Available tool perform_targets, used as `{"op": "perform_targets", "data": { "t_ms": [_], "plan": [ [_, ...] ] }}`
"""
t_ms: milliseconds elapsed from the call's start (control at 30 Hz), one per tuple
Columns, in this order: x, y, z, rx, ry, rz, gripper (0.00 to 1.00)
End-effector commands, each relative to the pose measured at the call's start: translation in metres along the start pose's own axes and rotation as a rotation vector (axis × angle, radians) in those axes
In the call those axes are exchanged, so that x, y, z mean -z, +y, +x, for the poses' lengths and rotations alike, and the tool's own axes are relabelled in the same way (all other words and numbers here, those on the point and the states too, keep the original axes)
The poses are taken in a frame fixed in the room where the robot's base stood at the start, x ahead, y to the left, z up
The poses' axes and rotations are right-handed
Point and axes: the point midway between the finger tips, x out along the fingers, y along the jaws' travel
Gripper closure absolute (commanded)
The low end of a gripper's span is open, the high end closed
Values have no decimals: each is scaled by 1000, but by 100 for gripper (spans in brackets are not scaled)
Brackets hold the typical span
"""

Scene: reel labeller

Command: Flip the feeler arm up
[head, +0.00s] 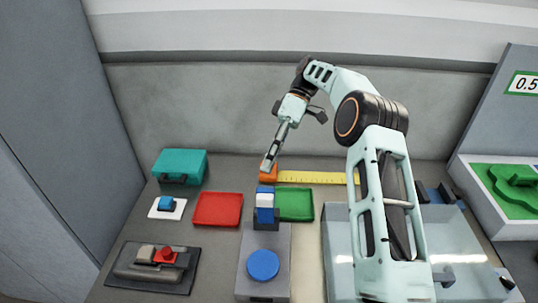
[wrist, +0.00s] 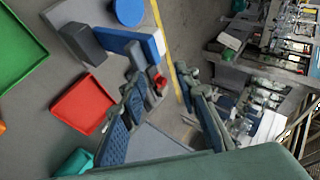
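The labeller is a grey base (head: 250,280) with a round blue disc (head: 263,265) on its front. At its back stands a dark grey block (head: 266,225) with a blue-and-white bar (head: 264,206), which may be the feeler arm; I cannot be sure. In the wrist view the bar (wrist: 138,41) extends from beside the dark block (wrist: 82,44), its white end towards the fingers. My gripper (head: 268,163) is above and behind the bar in the head view. In the wrist view its two fingers (wrist: 168,92) are spread, with nothing held between them. They look apart from the bar.
A red tray (head: 218,210) and a green tray (head: 294,205) lie close by. An orange block (head: 268,174) and yellow ruler (head: 315,178) are behind. A teal case (head: 181,165), a dark device with a red part (head: 165,255) and a clear bin (head: 338,260) stand around.

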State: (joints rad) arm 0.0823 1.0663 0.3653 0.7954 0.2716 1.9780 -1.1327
Motion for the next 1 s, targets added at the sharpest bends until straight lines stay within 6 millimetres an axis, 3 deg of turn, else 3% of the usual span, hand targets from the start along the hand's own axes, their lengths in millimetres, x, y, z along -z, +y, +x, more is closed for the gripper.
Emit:
{"op": "perform_targets", "data": {
  "t_ms": [500,967,1000],
  "plan": [
    [8,-21,-16,4,3,-5,71],
    [9,-24,-19,2,3,-5,71],
    [9,-24,-19,1,3,-4,75]
  ]
}}
